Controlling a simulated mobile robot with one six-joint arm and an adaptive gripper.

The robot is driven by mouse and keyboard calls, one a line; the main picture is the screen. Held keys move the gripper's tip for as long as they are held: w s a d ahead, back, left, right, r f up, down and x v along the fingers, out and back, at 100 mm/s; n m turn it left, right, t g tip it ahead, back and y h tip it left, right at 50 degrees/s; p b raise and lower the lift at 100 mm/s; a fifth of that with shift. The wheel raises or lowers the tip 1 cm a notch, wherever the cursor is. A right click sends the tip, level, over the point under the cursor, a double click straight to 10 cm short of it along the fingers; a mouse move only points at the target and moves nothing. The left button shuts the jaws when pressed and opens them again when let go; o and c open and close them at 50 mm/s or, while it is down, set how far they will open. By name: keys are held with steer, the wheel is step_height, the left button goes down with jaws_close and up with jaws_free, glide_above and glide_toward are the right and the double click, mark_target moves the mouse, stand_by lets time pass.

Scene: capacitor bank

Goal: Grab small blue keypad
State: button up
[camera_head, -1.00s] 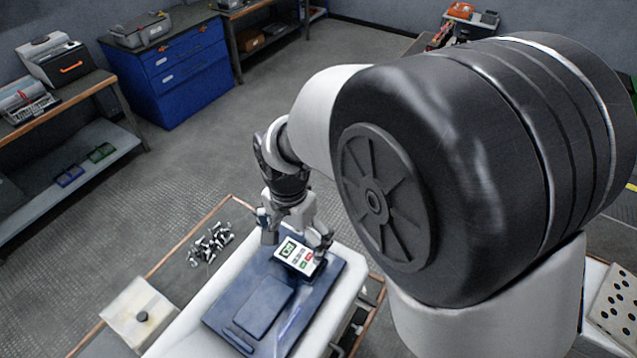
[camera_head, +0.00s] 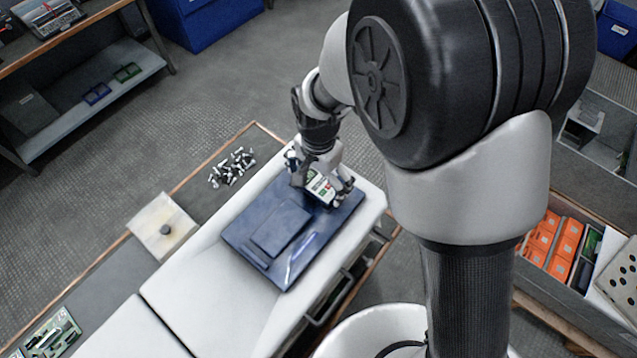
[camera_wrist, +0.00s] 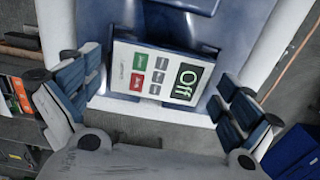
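The small keypad (camera_head: 320,189) has a white face, blue sides, a display, and green and red buttons. It sits at the far end of a dark blue plate (camera_head: 238,236). In the wrist view the keypad (camera_wrist: 158,78) shows "Off" on its display. My gripper (camera_head: 322,184) is over the keypad and partly hides it in the head view. In the wrist view my gripper (camera_wrist: 155,90) is open, with one finger on each side of the keypad and a visible gap on both sides. I cannot tell how far the fingertips are above the plate.
The plate lies on a white surface (camera_head: 200,300) and carries a raised blue block (camera_head: 281,228). Loose bolts (camera_head: 232,166) and a pale square pad with a dark knob (camera_head: 162,227) lie to the left. Orange boxes (camera_head: 567,240) sit in a bin at the right.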

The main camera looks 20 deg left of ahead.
steer(key=c, duration=0.8)
